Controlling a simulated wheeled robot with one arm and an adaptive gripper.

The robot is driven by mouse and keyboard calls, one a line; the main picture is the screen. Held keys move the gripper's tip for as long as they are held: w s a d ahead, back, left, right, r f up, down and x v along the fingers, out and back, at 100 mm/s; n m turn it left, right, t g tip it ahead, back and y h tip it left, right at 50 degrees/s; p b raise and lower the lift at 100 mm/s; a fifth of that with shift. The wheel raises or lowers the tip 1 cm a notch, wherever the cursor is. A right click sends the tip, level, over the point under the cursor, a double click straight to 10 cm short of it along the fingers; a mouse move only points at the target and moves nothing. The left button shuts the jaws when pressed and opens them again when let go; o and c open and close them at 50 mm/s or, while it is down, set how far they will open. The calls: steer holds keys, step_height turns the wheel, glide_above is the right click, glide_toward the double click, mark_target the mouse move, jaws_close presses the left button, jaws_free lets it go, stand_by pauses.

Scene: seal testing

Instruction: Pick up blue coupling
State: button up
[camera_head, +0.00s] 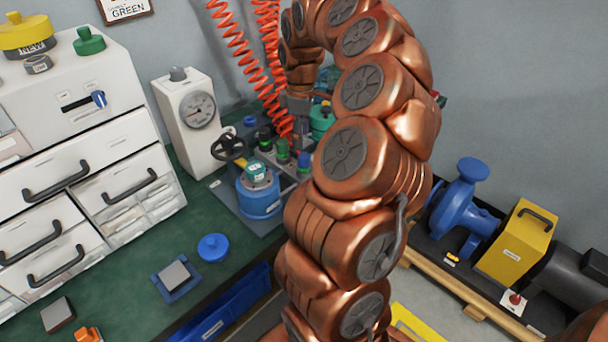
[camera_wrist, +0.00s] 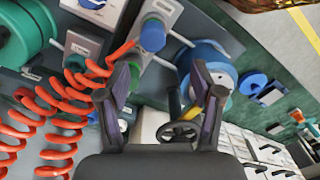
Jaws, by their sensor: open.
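A blue coupling (camera_wrist: 153,36) shows in the wrist view on a light grey block, beyond my fingertips and near the line between them. In the head view a small blue coupling (camera_head: 304,160) stands at the right end of a row of fittings; I cannot tell for sure that it is the same one. My gripper (camera_wrist: 164,80) is open, with nothing between its fingers, apart from the coupling. In the head view my gripper (camera_head: 299,105) hangs above the fittings, small and partly lost among the coils.
Orange coiled hoses (camera_head: 273,60) hang close beside my gripper. A blue vessel (camera_head: 260,197) and a black handwheel (camera_head: 229,148) stand left of the fittings. A white gauge box (camera_head: 187,125) is behind them.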

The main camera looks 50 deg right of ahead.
mark_target(304, 155)
steer(key=shift+s+d+f, duration=0.1)
steer(key=shift+d+f, duration=0.3)
steer(key=shift+f, duration=1.2)
steer(key=shift+d+f+b, duration=0.15)
steer(key=shift+f+b, duration=0.25)
steer(key=shift+f, duration=2.25)
jaws_close()
steer(key=shift+r, duration=0.15)
